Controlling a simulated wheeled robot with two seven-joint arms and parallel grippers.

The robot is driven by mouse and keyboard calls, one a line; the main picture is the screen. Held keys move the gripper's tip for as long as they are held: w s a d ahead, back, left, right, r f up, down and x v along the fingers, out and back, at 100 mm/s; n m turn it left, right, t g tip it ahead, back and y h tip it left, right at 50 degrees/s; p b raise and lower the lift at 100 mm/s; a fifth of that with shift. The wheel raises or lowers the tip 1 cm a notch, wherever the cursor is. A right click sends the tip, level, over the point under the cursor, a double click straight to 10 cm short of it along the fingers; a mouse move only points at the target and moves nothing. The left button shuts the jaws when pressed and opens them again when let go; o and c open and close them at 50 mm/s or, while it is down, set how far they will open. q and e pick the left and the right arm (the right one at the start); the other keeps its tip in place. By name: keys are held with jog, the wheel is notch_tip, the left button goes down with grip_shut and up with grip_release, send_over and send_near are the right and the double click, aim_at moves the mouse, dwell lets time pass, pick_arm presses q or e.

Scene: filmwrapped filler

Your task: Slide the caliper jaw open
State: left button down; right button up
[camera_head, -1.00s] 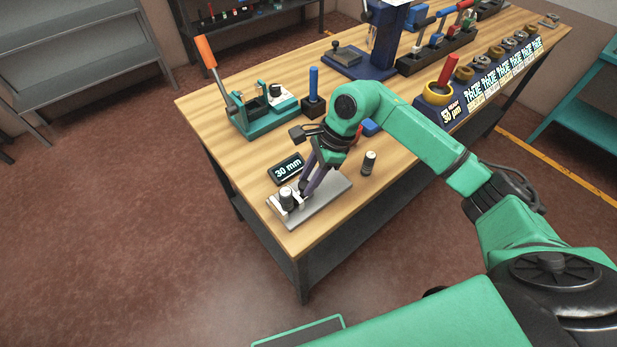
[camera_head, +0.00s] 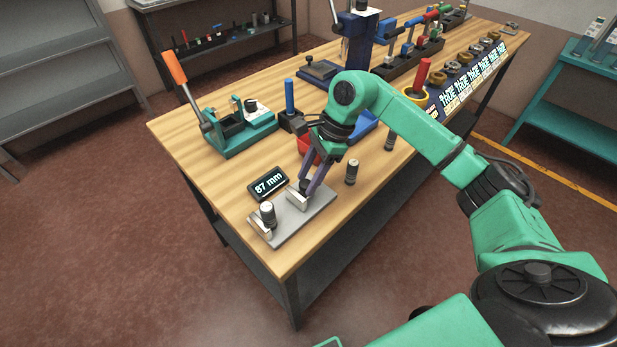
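The caliper is a flat grey plate (camera_head: 290,222) at the table's near corner. Its fixed white jaw (camera_head: 257,226) is at the left end. A dark cylinder with a pale top (camera_head: 268,213) stands beside that jaw. The sliding white jaw (camera_head: 297,199) stands well to the right, with a clear gap between it and the cylinder. My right gripper (camera_head: 307,185) points down with its fingers closed around the sliding jaw's dark knob; the exact contact is partly hidden. The display (camera_head: 268,184) behind the plate reads 87 mm. My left gripper is out of view.
Two more small cylinders (camera_head: 351,172) (camera_head: 389,140) stand right of the gripper. A teal lever press (camera_head: 235,128) and a blue-handled tool (camera_head: 289,101) stand behind. A red object (camera_head: 306,143) is partly hidden behind my gripper. Ring gauges line the right edge.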

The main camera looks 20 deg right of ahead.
jog(key=shift+d+r, duration=0.15)
jog(key=b+v, duration=0.2)
jog(key=v, duration=1.2)
jog(key=shift+r, duration=0.15)
jog(key=shift+s, duration=0.1)
